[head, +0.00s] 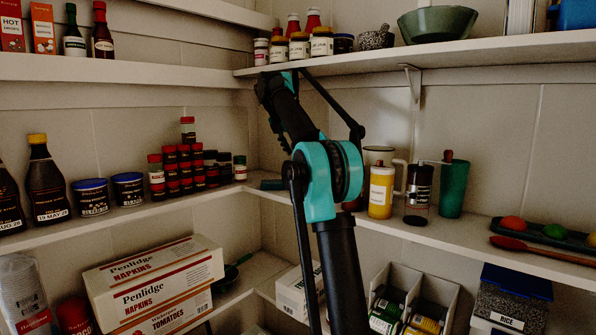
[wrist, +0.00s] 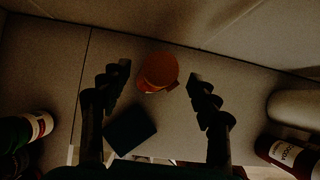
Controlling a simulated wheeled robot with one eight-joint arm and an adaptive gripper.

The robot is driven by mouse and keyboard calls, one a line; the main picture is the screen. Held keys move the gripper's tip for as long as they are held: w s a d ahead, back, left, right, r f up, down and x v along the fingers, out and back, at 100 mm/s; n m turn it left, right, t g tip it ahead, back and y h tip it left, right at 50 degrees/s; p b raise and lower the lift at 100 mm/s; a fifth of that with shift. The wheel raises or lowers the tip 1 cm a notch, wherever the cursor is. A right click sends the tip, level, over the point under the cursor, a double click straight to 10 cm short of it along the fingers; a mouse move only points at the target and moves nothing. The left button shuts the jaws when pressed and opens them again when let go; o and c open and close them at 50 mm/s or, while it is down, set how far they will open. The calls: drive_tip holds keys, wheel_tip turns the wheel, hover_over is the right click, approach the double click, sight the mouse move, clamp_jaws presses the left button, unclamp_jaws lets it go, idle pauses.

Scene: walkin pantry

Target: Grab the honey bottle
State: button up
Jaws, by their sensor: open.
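An orange, round-topped container (wrist: 159,71) stands on the shelf in the wrist view, seen from above. It is probably the honey bottle, but no readable label shows. My gripper (wrist: 160,78) is open, with one dark finger on each side of the container and gaps between. The fingers appear apart from it.
A dark block (wrist: 130,130) lies close to the left finger; it also shows in the head view (head: 272,184). Labelled jars stand at the left (wrist: 38,124) and right (wrist: 285,152) of the wrist view. An upper shelf (head: 450,54) overhangs. A yellow bottle (head: 381,191) stands right of my arm.

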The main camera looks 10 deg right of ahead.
drive_tip(key=shift+w+d, duration=0.3)
drive_tip(key=shift+d, duration=0.1)
drive_tip(key=x, duration=0.5)
drive_tip(key=shift+s, duration=0.1)
clamp_jaws()
